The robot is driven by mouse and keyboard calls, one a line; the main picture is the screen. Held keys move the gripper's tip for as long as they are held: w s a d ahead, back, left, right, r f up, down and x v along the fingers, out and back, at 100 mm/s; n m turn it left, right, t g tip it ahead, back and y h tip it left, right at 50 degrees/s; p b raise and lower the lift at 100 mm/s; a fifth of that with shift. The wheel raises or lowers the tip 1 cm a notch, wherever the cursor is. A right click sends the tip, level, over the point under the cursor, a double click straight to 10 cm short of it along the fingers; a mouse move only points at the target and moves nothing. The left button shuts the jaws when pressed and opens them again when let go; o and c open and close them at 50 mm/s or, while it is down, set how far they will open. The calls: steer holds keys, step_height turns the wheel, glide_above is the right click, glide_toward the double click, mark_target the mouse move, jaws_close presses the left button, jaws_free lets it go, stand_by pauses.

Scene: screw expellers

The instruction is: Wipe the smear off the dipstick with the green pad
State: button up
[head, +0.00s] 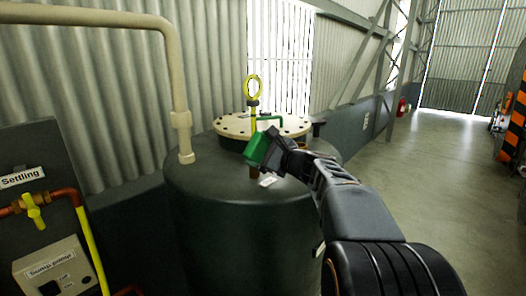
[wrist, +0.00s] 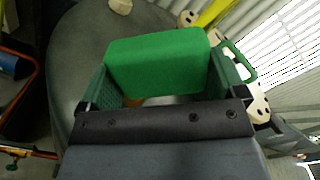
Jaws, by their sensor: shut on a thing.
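The dipstick (head: 253,90) stands upright on the dark tank, with a yellow ring handle, a dark collar and a yellow shaft below it. My gripper (head: 272,150) is shut on the green pad (head: 259,147), which covers part of the lower shaft in the head view. In the wrist view the green pad (wrist: 155,62) sits between the two fingers of my gripper (wrist: 165,85), and a yellow bar (wrist: 213,12), likely the dipstick, runs just beyond its upper right corner. I cannot tell whether pad and dipstick touch. No smear can be made out.
The dark tank (head: 215,225) has a cream bolted lid (head: 233,126) with a green handle (head: 270,119) behind the pad. A beige pipe (head: 180,90) rises at the left, near a panel with a yellow valve (head: 34,212). Open floor (head: 440,190) lies to the right.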

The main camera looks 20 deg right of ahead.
mark_target(262, 134)
steer(key=shift+w+a, duration=0.1)
steer(key=shift+w, duration=0.15)
steer(key=shift+w+d+r, duration=0.1)
steer(key=shift+w+d, duration=0.15)
steer(key=shift+d, duration=0.4)
steer(key=shift+w+d+f, duration=0.1)
steer(key=shift+w+d, duration=0.1)
steer(key=shift+d, duration=0.4)
steer(key=shift+w+d+r, duration=0.1)
steer(key=shift+w+d, duration=0.15)
steer(key=shift+d, duration=0.4)
